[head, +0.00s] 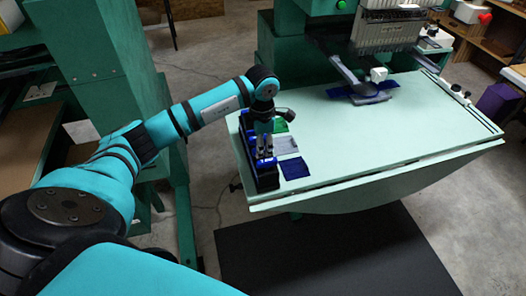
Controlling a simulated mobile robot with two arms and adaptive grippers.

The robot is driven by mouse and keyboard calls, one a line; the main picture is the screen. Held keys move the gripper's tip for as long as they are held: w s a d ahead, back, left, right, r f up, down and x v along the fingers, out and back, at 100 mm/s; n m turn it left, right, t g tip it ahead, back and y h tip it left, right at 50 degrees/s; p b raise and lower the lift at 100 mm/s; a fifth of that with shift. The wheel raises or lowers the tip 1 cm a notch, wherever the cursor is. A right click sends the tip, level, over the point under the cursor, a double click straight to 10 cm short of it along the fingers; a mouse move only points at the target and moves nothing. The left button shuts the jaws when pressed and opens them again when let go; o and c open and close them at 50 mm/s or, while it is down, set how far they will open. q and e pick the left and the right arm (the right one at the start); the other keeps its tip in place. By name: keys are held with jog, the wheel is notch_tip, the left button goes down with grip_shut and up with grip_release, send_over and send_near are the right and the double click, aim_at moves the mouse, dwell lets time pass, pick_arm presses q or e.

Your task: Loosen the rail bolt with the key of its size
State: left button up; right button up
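My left gripper (265,148) points down over a black rack (268,183) at the left edge of the pale green table (370,135). Its fingertips are close to blue-topped items (266,163) in the rack, which may be the keys. Whether the fingers touch or hold one is too small to tell. A dark rail (480,108) runs along the table's right edge with small white fittings (456,90) near its far end. I cannot make out the rail bolt. My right gripper is not in view.
Green, grey and dark blue cloth patches (295,168) lie right of the rack. A machine head (385,35) stands over the table's back, with a blue piece (362,93) under its arm. The table's middle is clear. A green cabinet (105,60) stands left.

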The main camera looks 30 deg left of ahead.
pick_arm(q)
jog(key=shift+r, duration=0.1)
grip_shut()
jog(key=shift+r+p, duration=0.7)
jog(key=shift+r, duration=0.35)
jog(key=shift+r+p, duration=1.25)
jog(key=shift+r, duration=0.75)
